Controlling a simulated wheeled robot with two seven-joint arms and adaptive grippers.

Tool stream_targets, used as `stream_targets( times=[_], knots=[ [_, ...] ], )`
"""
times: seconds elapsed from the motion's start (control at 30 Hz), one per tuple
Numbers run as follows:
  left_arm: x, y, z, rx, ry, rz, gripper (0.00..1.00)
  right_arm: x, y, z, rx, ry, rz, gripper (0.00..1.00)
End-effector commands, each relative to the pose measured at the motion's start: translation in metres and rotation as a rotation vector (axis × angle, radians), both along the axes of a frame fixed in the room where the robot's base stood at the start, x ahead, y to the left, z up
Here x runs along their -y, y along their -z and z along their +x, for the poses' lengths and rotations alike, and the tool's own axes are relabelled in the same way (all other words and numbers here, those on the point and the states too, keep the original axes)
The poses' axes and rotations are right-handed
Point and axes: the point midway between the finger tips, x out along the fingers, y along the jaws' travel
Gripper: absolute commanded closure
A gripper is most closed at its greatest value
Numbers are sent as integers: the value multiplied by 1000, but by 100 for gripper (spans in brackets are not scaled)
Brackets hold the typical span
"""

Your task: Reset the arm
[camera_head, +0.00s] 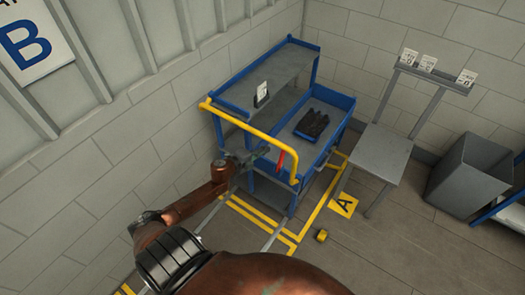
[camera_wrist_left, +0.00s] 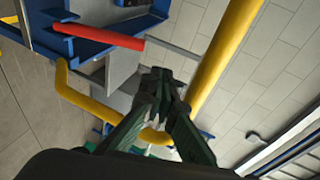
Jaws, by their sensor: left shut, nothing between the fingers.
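My left arm reaches in from the left in the head view, and its gripper (camera_head: 262,152) is beside the yellow handle rail of a blue cart. In the left wrist view the gripper's dark green fingers (camera_wrist_left: 162,78) come together at the tips with nothing between them. The yellow rail (camera_wrist_left: 222,58) runs close by on the right of the fingers there. I cannot tell whether the fingers touch it. My right gripper is not in view.
The blue-and-grey cart (camera_head: 247,97) has an upper shelf, a lower tray holding a dark object (camera_head: 312,124), and a red lever (camera_head: 281,161). A grey stand (camera_head: 382,152) and a grey bin (camera_head: 468,172) are at right. A small yellow object (camera_head: 321,236) lies on the floor.

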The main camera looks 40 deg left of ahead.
Motion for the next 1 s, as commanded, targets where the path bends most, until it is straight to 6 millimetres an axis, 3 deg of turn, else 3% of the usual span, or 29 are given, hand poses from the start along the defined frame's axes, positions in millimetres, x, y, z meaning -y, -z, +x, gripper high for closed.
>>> stream_targets(
  times=[0.2, 0.77, 0.87, 0.97, 1.0],
  knots=[
    [-2, -6, -12, 0, -2, 1, 100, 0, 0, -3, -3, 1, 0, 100],
    [-3, -5, -13, -1, -4, -1, 100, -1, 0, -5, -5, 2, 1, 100],
    [-7, 9, -17, -17, -24, -21, 100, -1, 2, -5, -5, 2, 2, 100],
    [-17, 47, -30, -61, -85, -77, 100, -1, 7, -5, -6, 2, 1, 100],
    [-22, 70, -38, -88, -121, -111, 100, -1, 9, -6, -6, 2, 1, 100]
  ],
)
